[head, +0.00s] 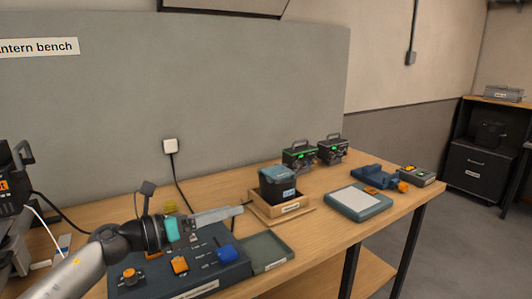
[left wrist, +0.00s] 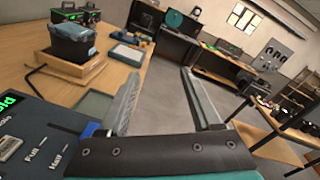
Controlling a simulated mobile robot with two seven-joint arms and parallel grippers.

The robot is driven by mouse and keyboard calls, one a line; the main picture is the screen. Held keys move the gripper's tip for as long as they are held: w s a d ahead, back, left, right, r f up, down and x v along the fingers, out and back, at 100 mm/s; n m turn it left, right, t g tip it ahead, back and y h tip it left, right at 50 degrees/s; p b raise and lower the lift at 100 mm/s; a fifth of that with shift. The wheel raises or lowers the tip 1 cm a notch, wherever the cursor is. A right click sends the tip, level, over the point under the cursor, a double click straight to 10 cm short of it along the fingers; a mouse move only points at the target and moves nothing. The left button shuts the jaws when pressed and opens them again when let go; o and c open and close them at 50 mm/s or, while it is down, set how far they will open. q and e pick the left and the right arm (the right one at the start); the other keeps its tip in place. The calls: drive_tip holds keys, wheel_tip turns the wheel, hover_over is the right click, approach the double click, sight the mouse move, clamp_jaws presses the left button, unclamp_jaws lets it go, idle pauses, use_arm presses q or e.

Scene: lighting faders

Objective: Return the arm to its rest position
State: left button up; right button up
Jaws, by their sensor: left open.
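My left gripper (head: 242,210) reaches in from the left in the head view, above the dark blue control panel (head: 210,285) with orange and blue knobs. In the left wrist view my left gripper (left wrist: 160,80) shows two fingers spread apart with nothing between them. The panel (left wrist: 30,145) is at lower left there, with a lit green display. The gripper is apart from the wooden tray (head: 300,218), which holds a dark blue box (head: 278,186). My right gripper is not in view.
Two dark lantern-like units (head: 299,157) with green lights stand at the back of the bench. A flat grey-blue pad (head: 358,202) and a blue fixture (head: 374,176) lie at the right. A shallow grey-green tray (head: 266,250) sits beside the panel. Open floor lies beyond the bench.

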use_arm(q)
drive_tip(key=s+a+f+n+t+y, duration=0.25)
drive_tip(key=f+n+y, duration=0.2)
drive_tip(key=n, duration=0.65)
drive_tip(key=s+a+f+n+t+y, duration=0.1)
drive_tip(key=s+a+f+n+y, duration=0.25)
drive_tip(key=n+y, duration=0.45)
drive_tip(key=s+a+f+n+t+y, duration=0.1)
drive_tip(key=s+a+f+n+y, duration=0.3)
drive_tip(key=n, duration=0.9)
drive_tip(key=s+d+f+n+g+h, duration=0.1)
drive_tip(key=s+f+n+g, duration=0.5)
drive_tip(key=s, duration=0.6)
drive_tip(key=s+d+f+n+g+h, duration=0.1)
drive_tip(key=s+d+f+n+g, duration=0.1)
drive_tip(key=s+f+g, duration=0.55)
drive_tip(key=s+f+t, duration=0.1)
drive_tip(key=s+f, duration=0.2)
drive_tip(key=f, duration=0.8)
drive_tip(key=s+f+t, duration=0.1)
drive_tip(key=s+f, duration=0.1)
drive_tip(key=f, duration=0.8)
drive_tip(key=s+a+f+g, duration=0.1)
drive_tip(key=s+a+f, duration=0.2)
drive_tip(key=s+f, duration=1.1)
drive_tip(key=shift+s+f+m+g, duration=0.35)
drive_tip(key=shift+s+m+g, duration=0.05)
drive_tip(key=shift+s, duration=0.6)
